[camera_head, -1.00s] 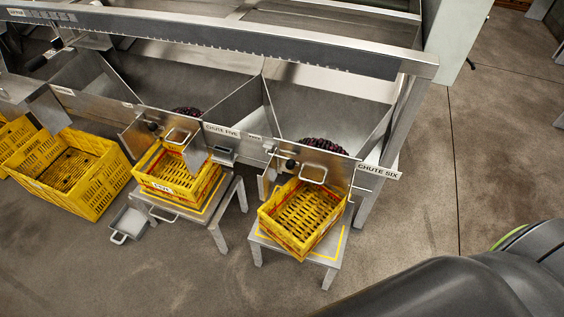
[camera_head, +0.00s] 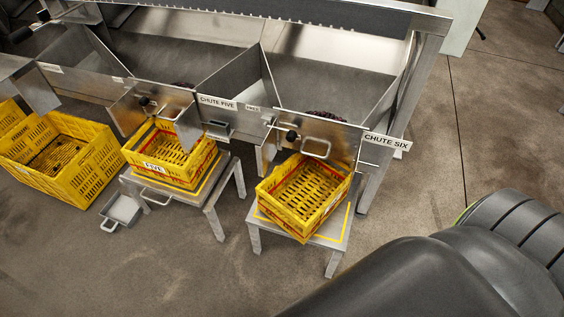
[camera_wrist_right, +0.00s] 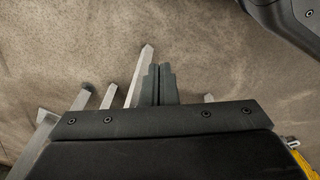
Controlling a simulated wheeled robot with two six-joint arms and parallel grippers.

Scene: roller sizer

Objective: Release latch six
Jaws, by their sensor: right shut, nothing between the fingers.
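A dark round knob (camera_head: 291,136), perhaps the latch, sits at the left of the plate. Dark fruit (camera_head: 325,115) shows just behind the gate. An empty yellow crate (camera_head: 303,192) stands below it on a small metal stand (camera_head: 336,228). My right gripper (camera_wrist_right: 158,70) is shut and empty in the right wrist view, above bare floor and apart from the gate. My left gripper is not in view.
Chute five, with its sign (camera_head: 217,102), has its own yellow crate (camera_head: 168,155) on a stand to the left. A larger yellow crate (camera_head: 88,172) and a metal scoop (camera_head: 120,211) are on the floor. Open concrete floor (camera_head: 440,190) lies to the right.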

